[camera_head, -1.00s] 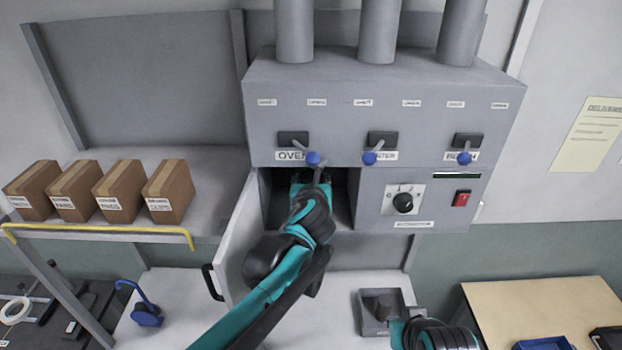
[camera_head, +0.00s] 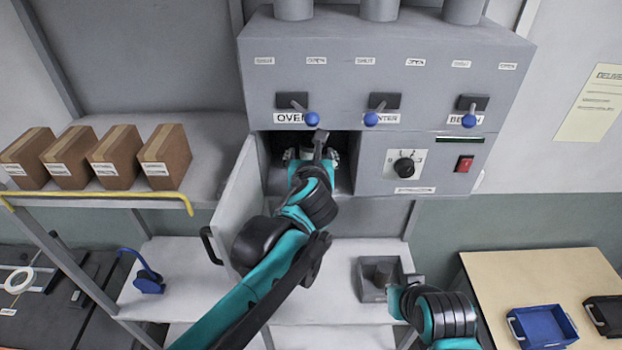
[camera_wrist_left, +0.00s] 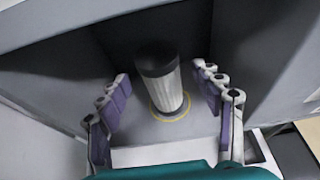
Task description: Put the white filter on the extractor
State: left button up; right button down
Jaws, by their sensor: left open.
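The extractor (camera_head: 385,85) is a grey cabinet with pipes on top, and its lower left compartment door (camera_head: 238,205) is swung open. My left gripper (camera_head: 318,152) reaches into that compartment, where my own arm hides most of the inside. In the left wrist view the white filter (camera_wrist_left: 168,95), a pale ribbed cylinder with a black top, stands upright within a yellow ring on the compartment floor. The open fingers of my left gripper (camera_wrist_left: 163,78) are on either side of it, apart from it. My right gripper (camera_head: 412,284) is low, beside a grey box; its fingers are unclear.
Several brown boxes (camera_head: 112,155) sit on the left shelf behind a yellow rail. Blue-knobbed levers (camera_head: 371,118) project above the compartment. A grey open box (camera_head: 372,290) stands on the lower white surface. Blue (camera_head: 542,326) and black (camera_head: 606,314) trays lie on the right table.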

pick_arm(q)
jog(key=s+b, duration=0.1)
jog(key=s, duration=0.7)
jog(key=shift+s, duration=0.4)
jog(key=shift+r, duration=0.1)
